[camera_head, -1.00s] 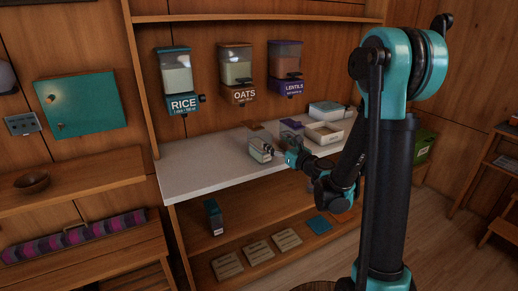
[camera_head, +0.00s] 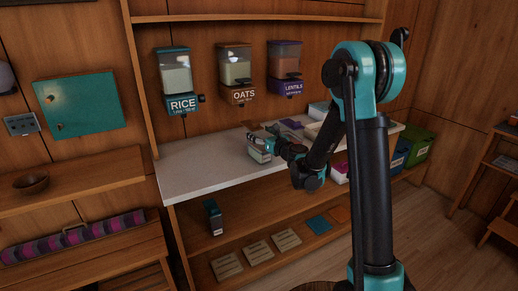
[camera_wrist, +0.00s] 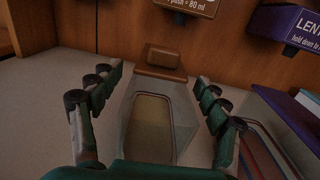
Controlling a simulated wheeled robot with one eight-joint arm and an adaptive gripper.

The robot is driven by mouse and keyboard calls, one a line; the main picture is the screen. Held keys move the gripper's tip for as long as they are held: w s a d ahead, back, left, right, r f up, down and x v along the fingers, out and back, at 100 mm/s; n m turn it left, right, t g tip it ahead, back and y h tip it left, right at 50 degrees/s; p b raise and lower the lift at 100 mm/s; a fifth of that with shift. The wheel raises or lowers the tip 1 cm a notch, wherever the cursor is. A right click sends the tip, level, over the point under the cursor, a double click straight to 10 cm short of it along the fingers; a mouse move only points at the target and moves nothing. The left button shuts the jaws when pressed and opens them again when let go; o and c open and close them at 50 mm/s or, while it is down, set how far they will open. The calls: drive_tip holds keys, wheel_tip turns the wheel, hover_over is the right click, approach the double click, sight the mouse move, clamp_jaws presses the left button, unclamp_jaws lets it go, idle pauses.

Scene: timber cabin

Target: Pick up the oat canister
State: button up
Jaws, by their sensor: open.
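The oat canister (camera_wrist: 152,115) is a clear container with a brown lid and pale contents, upright on the white counter. In the wrist view it stands between the spread fingers of my gripper (camera_wrist: 155,105), with a visible gap on each side. My gripper is open and holds nothing. In the head view the canister (camera_head: 259,154) shows at the counter's front, with my gripper (camera_head: 266,143) over and around its upper part.
A purple-lidded canister (camera_wrist: 280,115) stands close on the right. Wall dispensers for rice (camera_head: 177,80), oats (camera_head: 236,70) and lentils (camera_head: 285,65) hang above the counter (camera_head: 195,178). The counter's left part is clear.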

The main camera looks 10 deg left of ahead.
clamp_jaws()
idle(0.6)
